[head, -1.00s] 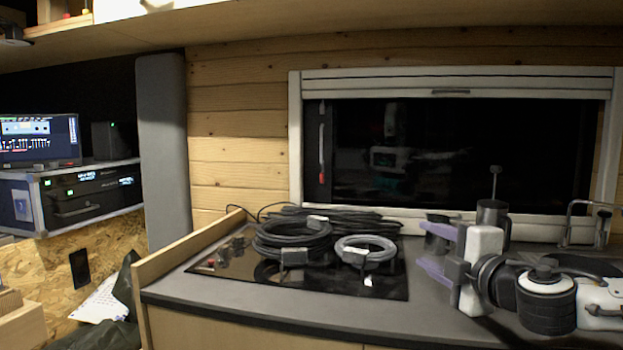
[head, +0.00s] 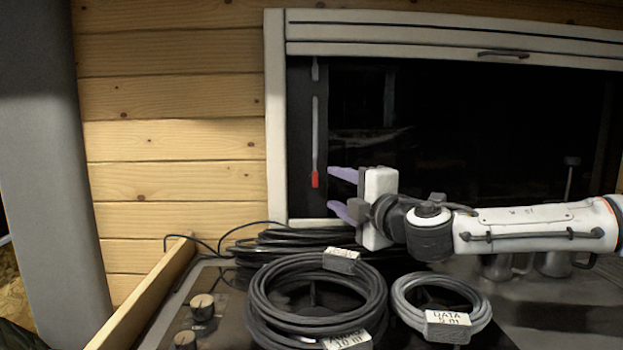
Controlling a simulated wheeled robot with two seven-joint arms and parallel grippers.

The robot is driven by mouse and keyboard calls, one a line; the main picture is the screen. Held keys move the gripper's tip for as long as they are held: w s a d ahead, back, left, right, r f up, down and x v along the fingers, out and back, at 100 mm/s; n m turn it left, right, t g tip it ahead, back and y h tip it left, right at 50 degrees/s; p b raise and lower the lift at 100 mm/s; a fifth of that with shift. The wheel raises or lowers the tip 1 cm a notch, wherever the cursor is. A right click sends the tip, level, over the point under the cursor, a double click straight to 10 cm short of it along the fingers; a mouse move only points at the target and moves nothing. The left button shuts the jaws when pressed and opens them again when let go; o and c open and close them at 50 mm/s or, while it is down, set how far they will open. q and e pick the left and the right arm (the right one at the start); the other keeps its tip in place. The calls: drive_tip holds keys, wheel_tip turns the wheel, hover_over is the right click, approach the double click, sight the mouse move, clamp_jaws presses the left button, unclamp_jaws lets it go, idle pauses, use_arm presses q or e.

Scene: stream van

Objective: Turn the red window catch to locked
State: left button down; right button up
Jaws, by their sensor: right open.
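The red window catch (head: 315,180) hangs at the lower end of a thin grey bar on the left side of the dark window (head: 460,130). The catch points straight down. My right gripper (head: 344,192) is just right of the catch, its two purple fingers apart and pointing left toward it. The fingers are empty, one higher and one lower, and a small gap shows between them and the catch. How far the gripper is from the window in depth is hard to tell. My left gripper is not in view.
Below lie a black cable coil (head: 262,317) and a grey cable coil (head: 407,290) on the hob, with knobs (head: 203,307) at its left. A wooden edge board (head: 150,290) and a grey padded column (head: 40,150) stand left. Metal mugs (head: 496,266) sit beneath my right arm.

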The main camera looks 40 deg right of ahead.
sight(317, 180)
drive_tip(key=p+x, duration=0.1)
drive_tip(key=x, duration=0.2)
drive_tip(key=shift+w+d+f, duration=0.15)
drive_tip(key=shift+d, duration=0.05)
drive_tip(key=shift+w+r+p, duration=0.2)
drive_tip(key=shift+r+p, duration=0.05)
drive_tip(key=shift+p, duration=0.45)
drive_tip(key=shift+w+d+p, duration=0.15)
drive_tip(key=shift+w+p, duration=0.1)
drive_tip(key=shift+p, duration=0.05)
drive_tip(key=shift+p+x, duration=0.9)
drive_tip(key=shift+p, duration=0.05)
drive_tip(key=shift+w+d, duration=0.2)
drive_tip(key=shift+w, duration=0.2)
drive_tip(key=shift+w+d+f+p, duration=0.1)
drive_tip(key=shift+w+p, duration=0.2)
drive_tip(key=shift+w+f, duration=0.1)
drive_tip(key=shift+w, duration=0.35)
